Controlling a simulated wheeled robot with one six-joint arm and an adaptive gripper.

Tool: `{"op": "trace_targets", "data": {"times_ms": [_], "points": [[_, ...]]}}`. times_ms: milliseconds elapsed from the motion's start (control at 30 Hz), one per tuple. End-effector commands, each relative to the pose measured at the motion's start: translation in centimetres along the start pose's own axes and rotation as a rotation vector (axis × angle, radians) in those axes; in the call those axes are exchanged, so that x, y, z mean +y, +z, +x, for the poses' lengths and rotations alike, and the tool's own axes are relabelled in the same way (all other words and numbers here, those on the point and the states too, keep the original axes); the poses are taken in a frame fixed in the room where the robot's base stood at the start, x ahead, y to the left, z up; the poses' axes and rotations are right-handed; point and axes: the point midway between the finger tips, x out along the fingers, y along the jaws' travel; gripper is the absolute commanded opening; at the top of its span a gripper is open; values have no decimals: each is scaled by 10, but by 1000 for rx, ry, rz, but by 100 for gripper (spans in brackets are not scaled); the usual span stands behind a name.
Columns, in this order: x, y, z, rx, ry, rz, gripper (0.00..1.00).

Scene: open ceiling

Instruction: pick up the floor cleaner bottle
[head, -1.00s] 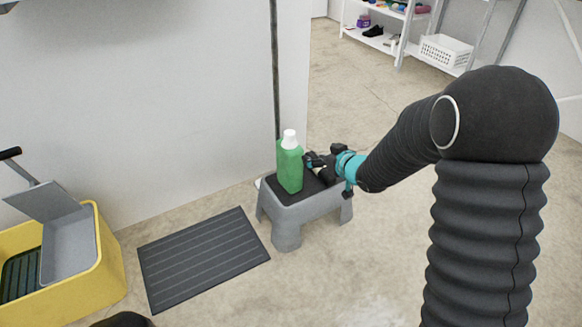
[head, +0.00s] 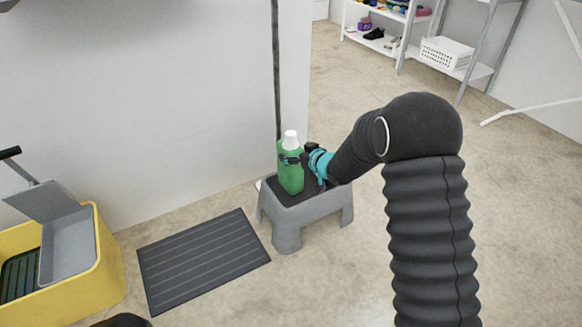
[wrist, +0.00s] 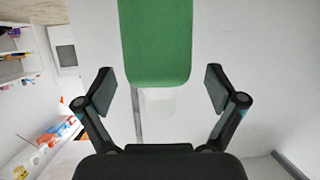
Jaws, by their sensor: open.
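The floor cleaner bottle (head: 290,172) is green with a white cap and stands upright on a grey step stool (head: 318,206) with a dark top. In the wrist view the green bottle (wrist: 155,45) is at the top centre, between and beyond the two fingers. My gripper (head: 291,159) is at the bottle's upper body, reaching in from the right, with a finger showing across the bottle's front. In the wrist view my gripper (wrist: 160,92) is open, with a gap between each finger pad and the bottle. The far finger is partly hidden in the head view.
A ribbed dark mat (head: 203,259) lies on the floor left of the stool. A yellow mop bucket (head: 108,262) stands at the far left. A wall is close behind the stool. Shelves with a white basket (head: 446,52) stand at the back right. Floor to the right is open.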

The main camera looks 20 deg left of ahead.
Motion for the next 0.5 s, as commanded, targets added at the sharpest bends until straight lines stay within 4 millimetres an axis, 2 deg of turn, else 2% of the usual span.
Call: {"op": "trace_targets", "data": {"times_ms": [100, 233, 500], "points": [[0, 1, 19, 0, -1, -1, 94], [1, 0, 33, 0, 0, -1, 94], [1, -1, 39, 1, 0, 0, 94]]}}
